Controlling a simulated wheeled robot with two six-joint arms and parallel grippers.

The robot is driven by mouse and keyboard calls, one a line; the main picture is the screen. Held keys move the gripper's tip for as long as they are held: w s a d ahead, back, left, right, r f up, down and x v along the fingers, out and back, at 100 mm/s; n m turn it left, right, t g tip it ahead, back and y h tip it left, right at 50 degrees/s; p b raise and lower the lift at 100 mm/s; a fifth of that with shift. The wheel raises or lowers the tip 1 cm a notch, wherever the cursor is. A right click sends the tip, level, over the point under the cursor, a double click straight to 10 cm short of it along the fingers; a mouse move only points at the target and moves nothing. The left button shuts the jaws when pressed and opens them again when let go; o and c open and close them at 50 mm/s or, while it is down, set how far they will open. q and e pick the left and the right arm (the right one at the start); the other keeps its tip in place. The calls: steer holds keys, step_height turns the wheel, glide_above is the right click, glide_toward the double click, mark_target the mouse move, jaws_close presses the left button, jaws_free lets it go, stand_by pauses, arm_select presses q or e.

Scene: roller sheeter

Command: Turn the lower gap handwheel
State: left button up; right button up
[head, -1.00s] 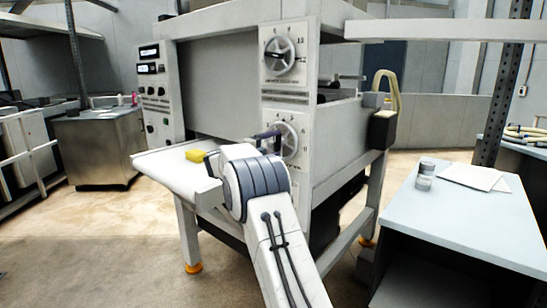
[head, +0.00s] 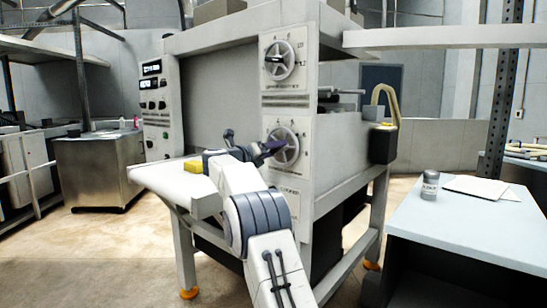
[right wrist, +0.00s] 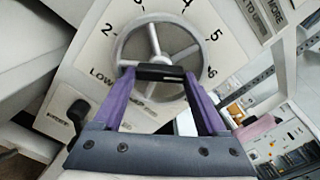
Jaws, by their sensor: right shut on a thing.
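The lower gap handwheel (head: 291,146) is a grey spoked wheel on a numbered white dial plate, low on the front of the machine. It fills the upper middle of the right wrist view (right wrist: 191,37). My right gripper (head: 274,147) reaches its left side. In the right wrist view, the purple fingers of this gripper (right wrist: 160,75) close on a short black grip (right wrist: 160,72) at the wheel's near rim. The fingers cover part of the wheel in the head view. My left gripper is not in view.
A similar upper handwheel (head: 280,58) sits above on the same panel. A white tray (head: 160,180) juts out at the left with a yellow block (head: 192,167) on it. A side table (head: 460,225) with a small jar (head: 430,186) stands right.

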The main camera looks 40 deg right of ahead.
steer(key=shift+f+m+b, duration=0.25)
steer(key=shift+m+b, duration=0.05)
steer(key=shift+m, duration=0.4)
steer(key=o, duration=1.3)
steer(key=shift+r, duration=0.1)
steer(key=b+v, duration=0.1)
steer(key=v, duration=0.9)
steer(key=shift+a+b, duration=0.2)
steer(key=shift+b, duration=0.2)
